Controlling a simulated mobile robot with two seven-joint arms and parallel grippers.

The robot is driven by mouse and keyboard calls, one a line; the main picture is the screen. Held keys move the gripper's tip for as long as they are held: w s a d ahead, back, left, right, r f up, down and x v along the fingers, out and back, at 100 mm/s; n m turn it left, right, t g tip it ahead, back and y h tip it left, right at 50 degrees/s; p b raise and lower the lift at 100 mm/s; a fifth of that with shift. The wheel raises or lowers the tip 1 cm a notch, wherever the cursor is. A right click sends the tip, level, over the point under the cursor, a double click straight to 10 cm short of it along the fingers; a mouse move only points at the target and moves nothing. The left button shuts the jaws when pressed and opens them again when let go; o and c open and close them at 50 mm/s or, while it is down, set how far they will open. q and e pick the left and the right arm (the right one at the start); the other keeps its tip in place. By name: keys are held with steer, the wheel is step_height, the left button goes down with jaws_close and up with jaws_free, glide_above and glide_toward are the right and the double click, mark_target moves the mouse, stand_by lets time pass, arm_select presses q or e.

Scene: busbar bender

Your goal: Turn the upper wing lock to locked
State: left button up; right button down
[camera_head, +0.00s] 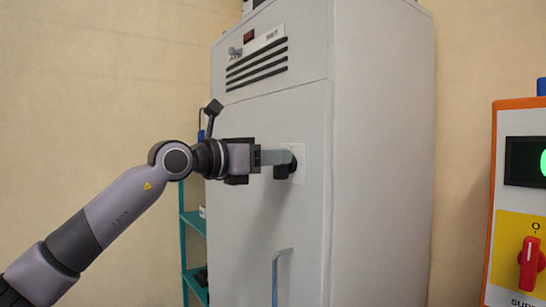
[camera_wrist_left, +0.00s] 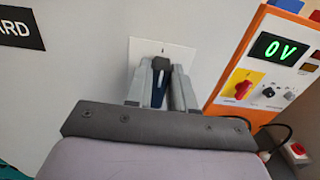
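The upper wing lock (camera_head: 293,163) is a black knob on a pale square plate on the grey cabinet door. In the left wrist view its dark wing (camera_wrist_left: 160,65) stands roughly upright between the fingertips, in front of the white plate (camera_wrist_left: 178,50). My left gripper (camera_head: 277,160) reaches it from the left, and its fingers (camera_wrist_left: 161,85) lie close along both sides of the wing, seemingly shut on it. The fingers hide part of the lock, and I cannot read any lock marking. My right gripper is in neither view.
The tall grey cabinet (camera_head: 380,150) has a vented upper panel (camera_head: 257,65) and a metal door handle (camera_head: 278,275) below the lock. An orange-edged control panel (camera_head: 520,200) with a red switch stands at the right. A teal shelf (camera_head: 192,225) stands behind the cabinet's left side.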

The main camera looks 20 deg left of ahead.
arm_select(q)
jaws_close()
steer(key=shift+m, duration=0.4)
steer(key=shift+s+d+f+m, duration=0.15)
steer(key=shift+d+f+m, duration=0.05)
steer(key=shift+m, duration=2.65)
steer(key=shift+s+d+f+m, duration=0.15)
steer(key=shift+f+m, duration=0.1)
steer(key=shift+m, duration=2.65)
steer(key=shift+s+d+f+m, duration=0.15)
steer(key=shift+d+f+m, duration=0.05)
steer(key=shift+m, duration=2.65)
steer(key=o, duration=0.8)
jaws_free()
steer(key=shift+d, duration=0.1)
